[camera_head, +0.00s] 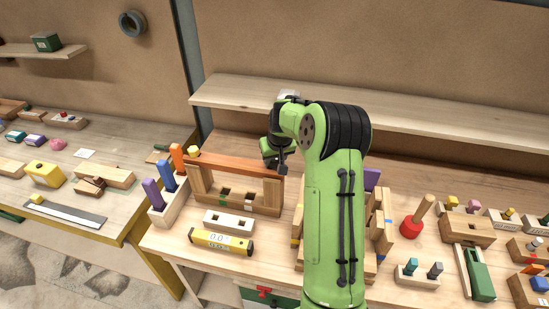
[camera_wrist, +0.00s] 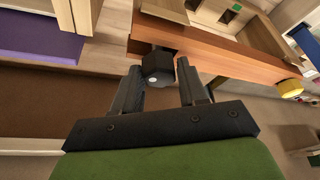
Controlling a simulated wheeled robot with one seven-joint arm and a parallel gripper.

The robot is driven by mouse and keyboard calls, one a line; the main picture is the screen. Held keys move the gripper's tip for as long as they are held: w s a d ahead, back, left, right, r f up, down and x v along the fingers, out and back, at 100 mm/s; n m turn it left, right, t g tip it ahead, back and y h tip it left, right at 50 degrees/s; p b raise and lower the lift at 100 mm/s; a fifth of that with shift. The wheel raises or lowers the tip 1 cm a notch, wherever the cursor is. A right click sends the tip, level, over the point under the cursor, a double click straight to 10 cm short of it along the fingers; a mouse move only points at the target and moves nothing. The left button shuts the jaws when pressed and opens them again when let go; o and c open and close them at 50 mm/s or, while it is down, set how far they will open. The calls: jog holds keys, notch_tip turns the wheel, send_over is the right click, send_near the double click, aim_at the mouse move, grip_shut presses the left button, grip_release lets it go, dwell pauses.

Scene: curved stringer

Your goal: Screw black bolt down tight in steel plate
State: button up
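My gripper (camera_head: 282,169) points down at the right end of a red-brown wooden beam in the head view. In the wrist view, its two dark fingers (camera_wrist: 160,80) are apart. A black hex-headed bolt (camera_wrist: 157,67) with a pale spot on its head is at the fingertips. It lies close to the left finger, with a visible gap on the right finger's side. The bolt is at the end of the beam (camera_wrist: 215,52). I cannot make out a steel plate, and the bolt's shank is hidden. In the head view the bolt cannot be told from the gripper.
The beam (camera_head: 235,168) tops a wooden frame on the bench. A rack with purple, blue and orange handles (camera_head: 163,205) stands to its left. A yellow level (camera_head: 221,241) and a holed block (camera_head: 229,220) lie in front. A red-based peg (camera_head: 416,220) stands at right.

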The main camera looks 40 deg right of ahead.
grip_shut()
jog(key=shift+a+f+m+h+b, duration=0.1)
jog(key=shift+m+h+b, duration=0.25)
jog(key=shift+m, duration=0.35)
jog(key=shift+w+f+m+h+b, duration=0.1)
jog(key=shift+m+h+b, duration=0.25)
jog(key=shift+m, duration=0.75)
jog(key=m, duration=0.2)
jog(key=m+g+h, duration=0.1)
jog(key=shift+a+m+g, duration=0.2)
jog(key=shift+m+g, duration=0.1)
jog(key=shift+m, duration=0.5)
jog(key=shift+d+f, duration=0.1)
